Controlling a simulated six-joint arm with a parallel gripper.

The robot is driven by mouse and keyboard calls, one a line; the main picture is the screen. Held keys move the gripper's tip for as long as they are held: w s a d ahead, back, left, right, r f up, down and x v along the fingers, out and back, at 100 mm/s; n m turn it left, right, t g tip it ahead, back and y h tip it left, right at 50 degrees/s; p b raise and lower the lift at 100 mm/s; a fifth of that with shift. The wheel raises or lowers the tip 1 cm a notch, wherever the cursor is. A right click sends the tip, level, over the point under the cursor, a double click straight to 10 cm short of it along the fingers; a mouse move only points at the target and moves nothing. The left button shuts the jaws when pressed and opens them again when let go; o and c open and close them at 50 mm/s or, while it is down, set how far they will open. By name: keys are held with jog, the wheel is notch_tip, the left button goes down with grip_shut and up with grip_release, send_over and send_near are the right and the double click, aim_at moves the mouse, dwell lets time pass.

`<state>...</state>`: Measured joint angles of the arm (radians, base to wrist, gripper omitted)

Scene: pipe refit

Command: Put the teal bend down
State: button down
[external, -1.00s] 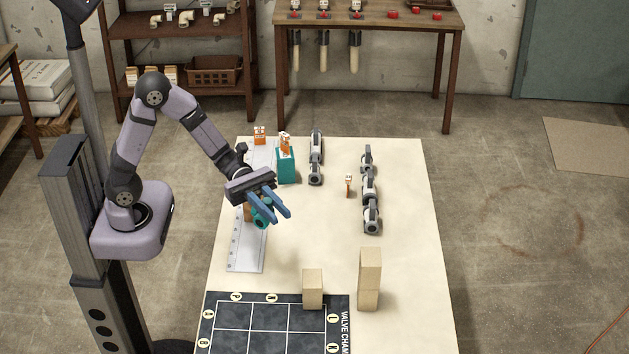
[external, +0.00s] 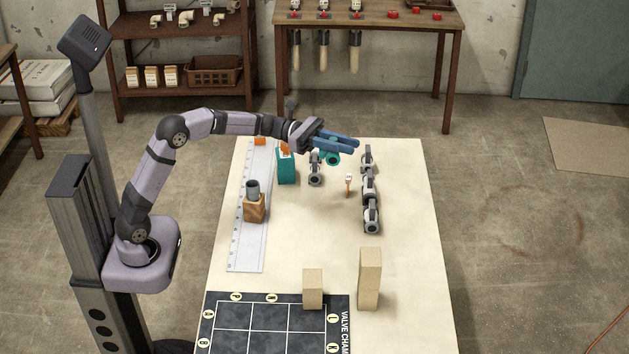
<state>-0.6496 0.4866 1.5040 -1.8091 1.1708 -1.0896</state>
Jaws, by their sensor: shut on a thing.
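The teal bend (external: 333,159) is a small rounded pipe piece with an open end. My gripper (external: 352,144) has blue fingers and is shut on the teal bend. It holds the bend above the back part of the table, just right of a grey pipe fitting (external: 315,174). The fingers and the wrist hide part of the bend and part of that fitting. The gap between the bend and the table is hard to judge.
A row of grey fittings (external: 370,190) stands to the right, with a small tagged post (external: 348,184) before it. A teal block (external: 287,166) is at left. A wooden block (external: 254,207) with a grey pipe stands on the ruler strip (external: 242,257). The table's middle is clear.

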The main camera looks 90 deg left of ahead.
jog(key=shift+a+f, duration=0.2)
jog(key=shift+f, duration=5)
jog(key=shift+a+f, duration=0.15)
jog(key=shift+f, duration=5.05)
jog(key=shift+f, duration=0.15)
jog(key=c, duration=2)
grip_release()
jog(key=o, duration=0.4)
